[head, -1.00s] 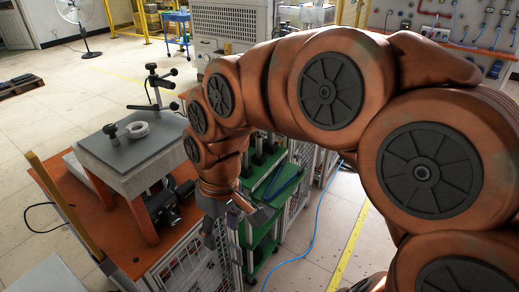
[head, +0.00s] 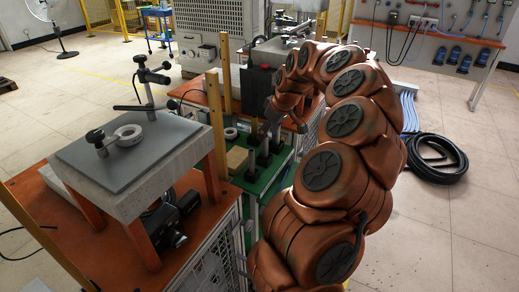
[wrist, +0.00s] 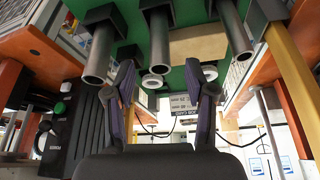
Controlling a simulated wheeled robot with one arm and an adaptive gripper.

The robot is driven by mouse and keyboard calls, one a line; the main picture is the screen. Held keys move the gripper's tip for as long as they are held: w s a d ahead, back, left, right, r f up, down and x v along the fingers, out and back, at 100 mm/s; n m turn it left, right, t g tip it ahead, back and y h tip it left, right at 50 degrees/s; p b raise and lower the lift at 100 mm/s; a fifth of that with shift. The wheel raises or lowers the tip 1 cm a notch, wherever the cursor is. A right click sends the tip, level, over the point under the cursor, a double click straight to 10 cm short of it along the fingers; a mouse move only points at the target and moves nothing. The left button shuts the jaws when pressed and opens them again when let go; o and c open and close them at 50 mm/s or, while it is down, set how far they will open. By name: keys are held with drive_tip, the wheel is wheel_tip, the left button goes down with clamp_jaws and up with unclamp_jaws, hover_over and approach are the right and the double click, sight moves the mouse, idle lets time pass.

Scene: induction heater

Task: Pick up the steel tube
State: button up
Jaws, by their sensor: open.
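Several grey steel tubes stand in black holders on a green tray (head: 262,184) in the head view; my arm partly hides them. The wrist view shows a left tube (wrist: 100,50), a middle tube (wrist: 160,42) and a right tube (wrist: 235,30), with their free ends toward the camera. My gripper (wrist: 160,66) is open, with its two fingers spread either side of the middle tube's end in the picture. I see no clear contact, and the depth between them cannot be told. In the head view my gripper (head: 285,118) hangs over the tray, partly hidden.
A tan block (head: 237,159) and a white ring (head: 231,133) are on the tray. A post (head: 217,112) stands left of it. The left orange table bears a grey plate (head: 90,150) with a clamp stand (head: 146,80). A black hose coil (head: 437,158) lies on open floor right.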

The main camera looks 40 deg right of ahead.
sight(263, 146)
drive_tip(key=shift+s+p+x, duration=0.15)
drive_tip(key=shift+p+x, duration=0.35)
drive_tip(key=shift+x, duration=1.4)
drive_tip(key=shift+s+p+x, duration=0.15)
drive_tip(key=shift+p+x, duration=0.3)
drive_tip(key=shift+x, duration=1.45)
drive_tip(key=shift+f, duration=0.1)
clamp_jaws()
